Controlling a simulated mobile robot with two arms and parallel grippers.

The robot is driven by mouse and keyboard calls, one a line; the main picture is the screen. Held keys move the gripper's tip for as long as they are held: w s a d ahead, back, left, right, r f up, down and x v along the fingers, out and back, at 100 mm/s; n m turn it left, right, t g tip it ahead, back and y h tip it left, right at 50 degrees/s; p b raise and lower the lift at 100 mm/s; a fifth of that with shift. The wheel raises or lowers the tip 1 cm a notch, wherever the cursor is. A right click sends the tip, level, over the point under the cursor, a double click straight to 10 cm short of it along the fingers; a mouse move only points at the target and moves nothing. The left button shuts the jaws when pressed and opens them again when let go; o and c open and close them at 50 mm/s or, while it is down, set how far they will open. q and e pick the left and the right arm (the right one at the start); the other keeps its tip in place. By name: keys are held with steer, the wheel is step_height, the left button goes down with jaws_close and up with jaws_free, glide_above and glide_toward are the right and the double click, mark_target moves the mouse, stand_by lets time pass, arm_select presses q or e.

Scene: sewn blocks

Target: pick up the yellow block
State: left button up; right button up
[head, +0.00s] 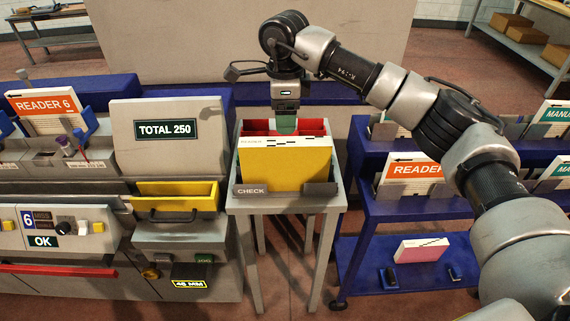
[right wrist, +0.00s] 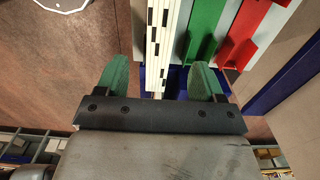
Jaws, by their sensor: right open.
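The yellow block (head: 285,170) stands upright in the front of the grey stand marked CHECK (head: 330,189). Its wide yellow face is toward me, and its top edge is white with black marks. My right gripper (head: 285,124) points down above the stand, near the block's top edge. In the right wrist view the gripper (right wrist: 160,78) has its green fingers spread wide. A white edge with black marks (right wrist: 163,38), which looks like the block's top, lies between them in the picture. I cannot tell how far below the fingertips it is. My left gripper is out of view.
Red holders (head: 311,127) stand behind the block; red (right wrist: 262,28) and green (right wrist: 205,30) ones show beside it. A yellow tray (head: 177,195) and grey machine are left. A blue rack (head: 400,208) with READER blocks is right, under my right arm.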

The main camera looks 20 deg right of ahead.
mark_target(285, 141)
step_height(285, 141, down, 3)
steer(key=shift+r, duration=0.1)
step_height(285, 141, down, 4)
steer(key=shift+f+p, duration=0.15)
steer(key=shift+p, duration=0.8)
steer(key=shift+f, duration=0.45)
jaws_close()
steer(key=shift+r, duration=0.15)
